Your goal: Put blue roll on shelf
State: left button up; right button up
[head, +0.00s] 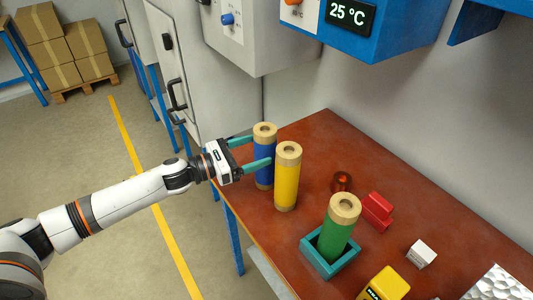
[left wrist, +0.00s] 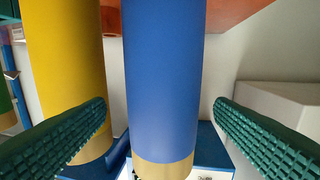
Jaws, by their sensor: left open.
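The blue roll (head: 264,168) stands upright on the red-brown table at its far left corner, partly behind the yellow roll (head: 287,180). My left gripper (head: 255,151) is open with green fingers, reaching in from the left at the blue roll. In the left wrist view the blue roll (left wrist: 163,80) stands between the two fingertips, with a gap visible on each side; the yellow roll (left wrist: 68,70) is close by on the left, behind one finger. No shelf is clearly identifiable. My right gripper is not in view.
A green roll (head: 337,228) stands in a teal square holder (head: 313,261). Grey and blue machines stand behind.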

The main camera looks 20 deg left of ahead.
aim_at(271, 145)
pick_arm(q)
jog(key=shift+w+d+r+p, duration=0.2)
jog(key=shift+w+d+p, duration=0.35)
jog(key=shift+p, duration=0.05)
jog(key=x, duration=0.1)
jog(key=p+x, duration=0.1)
jog(key=x, duration=0.1)
jog(key=shift+w+d+f, duration=0.1)
jog(key=shift+w+f, duration=0.15)
jog(key=shift+f, duration=0.05)
jog(key=shift+w+d, duration=0.15)
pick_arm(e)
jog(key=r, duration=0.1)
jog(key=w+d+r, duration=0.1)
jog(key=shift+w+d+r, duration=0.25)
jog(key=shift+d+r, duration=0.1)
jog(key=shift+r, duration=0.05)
